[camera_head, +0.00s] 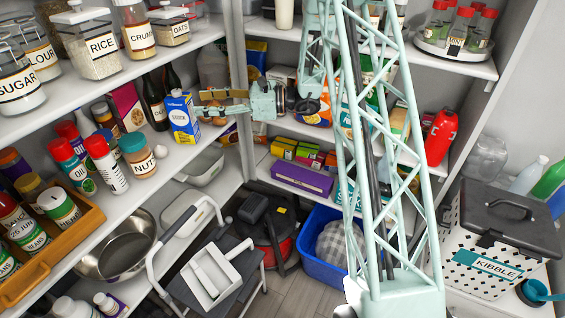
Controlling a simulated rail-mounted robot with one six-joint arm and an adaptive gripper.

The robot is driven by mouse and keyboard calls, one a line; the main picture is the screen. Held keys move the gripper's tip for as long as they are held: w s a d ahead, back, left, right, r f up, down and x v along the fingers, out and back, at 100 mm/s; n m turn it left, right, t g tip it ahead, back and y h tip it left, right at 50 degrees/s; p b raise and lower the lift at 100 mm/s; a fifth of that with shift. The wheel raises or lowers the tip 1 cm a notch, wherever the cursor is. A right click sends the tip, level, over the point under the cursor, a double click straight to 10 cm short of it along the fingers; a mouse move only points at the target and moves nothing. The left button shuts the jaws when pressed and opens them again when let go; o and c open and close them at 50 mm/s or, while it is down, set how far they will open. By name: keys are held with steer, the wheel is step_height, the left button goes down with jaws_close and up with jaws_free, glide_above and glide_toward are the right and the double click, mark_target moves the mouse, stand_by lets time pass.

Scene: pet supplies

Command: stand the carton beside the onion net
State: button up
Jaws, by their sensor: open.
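The carton (184,118) is blue and white with a yellow patch. It stands upright on the middle left shelf, near the shelf's right end. My gripper (203,102) reaches in from the right, with its two fingers pointing left and spread apart. The fingertips are close to the carton's right side; I cannot tell whether they touch it. I cannot clearly make out the onion net. Some small orange shape (219,121) shows just below my fingers, partly hidden.
Dark bottles (154,102) stand just left of the carton, with a nut jar (138,156) nearer the front. My lattice arm hides part of the back shelves. A step stool (213,273) stands below.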

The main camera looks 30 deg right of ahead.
steer(key=s+a+r+n+g+h, duration=0.1)
steer(key=s+a+r+n+g, duration=0.25)
steer(key=s+a, duration=0.4)
steer(key=s+a+r+n+g+h, duration=0.1)
steer(key=s+a+r+n+g, duration=0.3)
steer(key=s, duration=0.7)
steer(key=s+a+r+n+g+h, duration=0.2)
steer(key=s+a+r+n, duration=0.35)
steer(key=s, duration=0.45)
steer(key=s+r+n+h, duration=0.1)
steer(key=s+n+h, duration=0.3)
steer(key=s, duration=1)
steer(key=s+d+r+n+t+h, duration=0.2)
steer(key=s+d+n+h, duration=0.4)
steer(key=s+d, duration=0.5)
steer(key=shift+s+r+n+t, duration=0.15)
steer(key=shift+s+n+t, duration=0.6)
steer(key=shift+s, duration=0.85)
